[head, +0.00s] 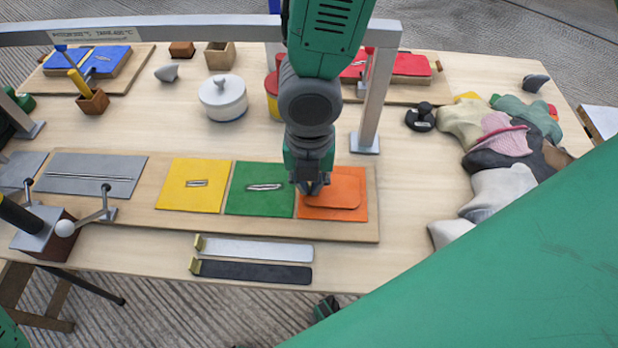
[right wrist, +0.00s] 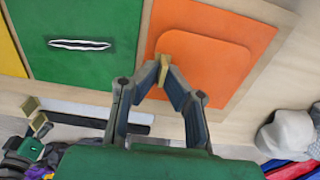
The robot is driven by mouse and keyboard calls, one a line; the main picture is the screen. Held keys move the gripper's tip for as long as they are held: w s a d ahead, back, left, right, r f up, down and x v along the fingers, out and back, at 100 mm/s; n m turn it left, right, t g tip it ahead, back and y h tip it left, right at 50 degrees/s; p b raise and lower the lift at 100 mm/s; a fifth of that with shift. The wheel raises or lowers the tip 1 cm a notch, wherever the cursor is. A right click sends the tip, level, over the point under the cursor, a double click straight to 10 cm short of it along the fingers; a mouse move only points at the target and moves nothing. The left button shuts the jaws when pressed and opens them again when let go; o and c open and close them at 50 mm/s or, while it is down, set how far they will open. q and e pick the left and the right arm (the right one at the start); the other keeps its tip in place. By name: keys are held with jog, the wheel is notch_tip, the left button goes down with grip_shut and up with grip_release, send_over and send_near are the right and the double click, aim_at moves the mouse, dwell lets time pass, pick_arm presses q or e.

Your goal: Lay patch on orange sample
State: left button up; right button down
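The orange sample (head: 352,184) is the square at the right end of the row on the wooden board. An orange patch with rounded corners (head: 335,198) lies over its middle, flat or nearly so; I cannot tell if it fully touches. No slit shows on the orange sample. My right gripper (head: 313,188) is over the sample's left part. In the right wrist view its fingers (right wrist: 163,76) close around a tan tab at the edge of the patch (right wrist: 205,60), with the orange sample (right wrist: 262,32) around it. My left gripper is not in view.
Green (head: 245,205) and yellow (head: 190,202) slit samples sit to the left. Grey (head: 258,250) and black (head: 250,273) strips lie in front of the board. A grey frame (head: 375,105) stands behind. Fabric-like pieces (head: 500,190) crowd the right side.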

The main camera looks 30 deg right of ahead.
jog(key=shift+d, duration=0.1)
dwell(0.5)
jog(key=shift+f, duration=0.1)
jog(key=c, duration=1)
grip_release()
jog(key=shift+p, duration=0.35)
notch_tip(320, 180, up, 8)
jog(key=p, duration=0.8)
jog(key=shift+p, duration=0.3)
